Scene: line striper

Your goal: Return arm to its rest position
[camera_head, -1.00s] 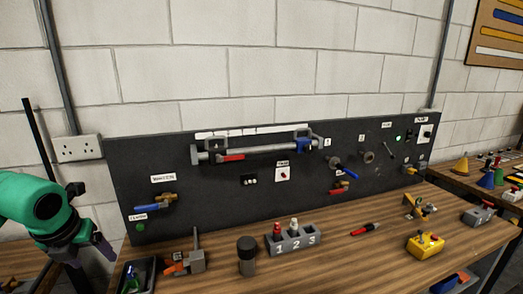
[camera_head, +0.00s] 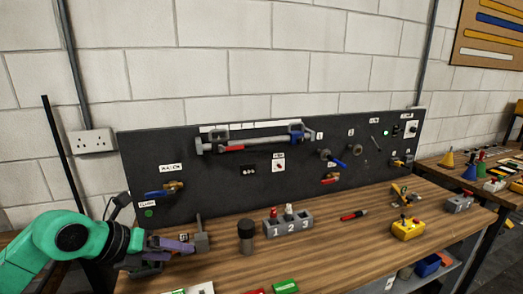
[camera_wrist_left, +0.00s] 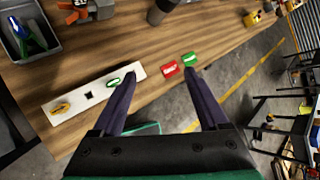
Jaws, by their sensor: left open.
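My left arm is green and comes in from the left in the head view. My left gripper (camera_head: 172,255) is over the left front part of the wooden bench (camera_head: 340,240), before the dark panel (camera_head: 230,185). In the left wrist view the two purple fingers of the gripper (camera_wrist_left: 158,92) are spread apart with nothing between them. The tips are near a white strip (camera_wrist_left: 70,108) and the red block (camera_wrist_left: 170,69) and green block (camera_wrist_left: 190,59) at the bench edge. I cannot tell whether they touch. My right arm is not in view.
A grey tray (camera_wrist_left: 38,32) and a grey clamp-like tool (camera_head: 201,240) are near the gripper. A dark cylinder (camera_head: 246,237), a numbered block (camera_head: 288,226), a red pen (camera_head: 354,215) and a yellow box (camera_head: 408,230) stand farther right. The floor lies past the bench edge.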

